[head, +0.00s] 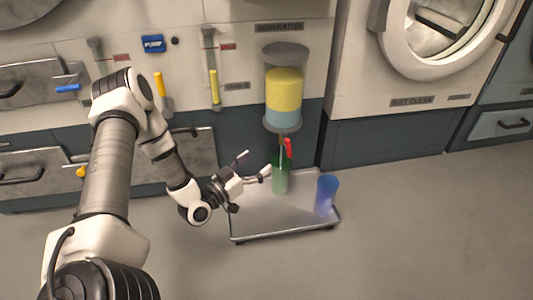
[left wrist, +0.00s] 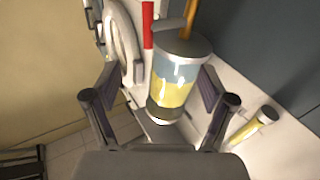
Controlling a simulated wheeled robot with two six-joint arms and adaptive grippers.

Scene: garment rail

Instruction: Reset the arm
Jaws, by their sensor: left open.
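My left gripper (head: 254,166) is open and empty, its fingers pointing right toward the green cup. In the left wrist view its two fingers (left wrist: 159,98) stand wide apart. The green cup (head: 280,178) stands on the metal tray (head: 265,233), below the clear cylinder (head: 285,92) of yellow over blue-green liquid. The cylinder also shows beyond the fingers in the left wrist view (left wrist: 178,78). A red lever (head: 288,147) is at its outlet. The blue cup (head: 326,195) stands on the tray's right side. My right gripper is not in view.
The machine wall (head: 360,90) runs along the back, with a round door (head: 440,30) at upper right. The floor (head: 420,240) right of the tray is clear.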

